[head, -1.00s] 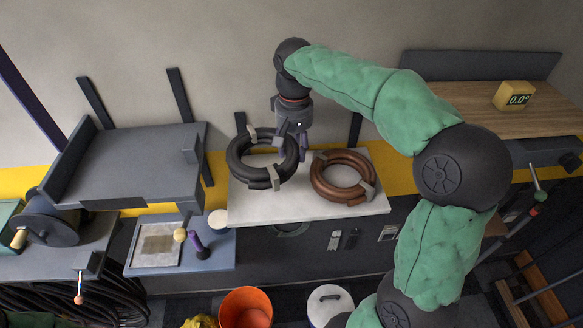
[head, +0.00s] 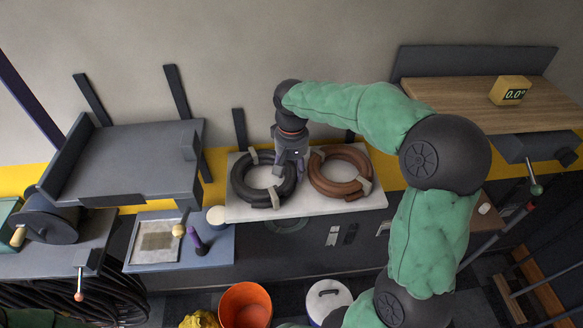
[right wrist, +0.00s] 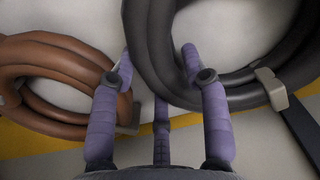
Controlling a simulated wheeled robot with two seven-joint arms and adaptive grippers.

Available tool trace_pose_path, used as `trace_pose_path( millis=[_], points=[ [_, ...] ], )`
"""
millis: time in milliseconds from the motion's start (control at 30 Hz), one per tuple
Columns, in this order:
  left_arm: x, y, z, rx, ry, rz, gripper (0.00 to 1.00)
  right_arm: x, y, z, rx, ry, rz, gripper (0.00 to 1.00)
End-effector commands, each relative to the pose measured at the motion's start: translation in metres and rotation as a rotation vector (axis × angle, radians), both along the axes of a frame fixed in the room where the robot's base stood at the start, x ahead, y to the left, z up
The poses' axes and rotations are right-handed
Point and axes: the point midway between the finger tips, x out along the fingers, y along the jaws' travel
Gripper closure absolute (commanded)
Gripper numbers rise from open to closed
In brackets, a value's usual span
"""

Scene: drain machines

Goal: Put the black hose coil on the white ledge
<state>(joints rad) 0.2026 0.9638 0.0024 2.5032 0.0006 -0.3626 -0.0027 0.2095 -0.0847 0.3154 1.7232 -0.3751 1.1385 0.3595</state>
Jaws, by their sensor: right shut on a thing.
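The black hose coil (head: 240,184) is over the left half of the white ledge (head: 310,208), lying flat or nearly so. I cannot tell whether it rests fully on the surface. My right gripper (head: 290,166) is shut on the coil's right side. In the right wrist view, the purple fingers (right wrist: 158,62) straddle the black hose (right wrist: 149,40). My left gripper is not in view.
A brown hose coil (head: 322,184) lies on the ledge's right half, close beside my right gripper; it also shows in the right wrist view (right wrist: 50,55). A grey shelf (head: 130,165) stands to the left. An orange bucket (head: 232,300) stands below.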

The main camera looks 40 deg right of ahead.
Motion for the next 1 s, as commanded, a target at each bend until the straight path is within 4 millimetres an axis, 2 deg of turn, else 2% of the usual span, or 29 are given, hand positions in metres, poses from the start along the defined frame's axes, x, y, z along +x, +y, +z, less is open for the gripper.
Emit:
trace_pose_path(
  millis=[133,167,233,667,767,1000],
  points=[
    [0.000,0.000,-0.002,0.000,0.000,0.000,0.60,0.000,0.000,-0.001,0.000,-0.002,-0.001,1.00],
    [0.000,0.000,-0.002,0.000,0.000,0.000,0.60,0.000,0.000,-0.002,0.000,0.000,0.000,0.51],
    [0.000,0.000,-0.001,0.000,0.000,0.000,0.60,0.000,0.000,-0.001,0.000,0.000,0.000,0.31],
    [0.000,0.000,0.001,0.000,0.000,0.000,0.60,0.000,0.000,0.003,0.001,-0.001,0.000,0.30],
    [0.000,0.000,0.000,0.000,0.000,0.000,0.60,0.001,0.000,0.013,-0.001,-0.004,-0.001,0.30],
    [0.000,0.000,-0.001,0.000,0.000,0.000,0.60,0.001,0.000,0.059,0.000,-0.005,-0.001,0.30]
  ],
)
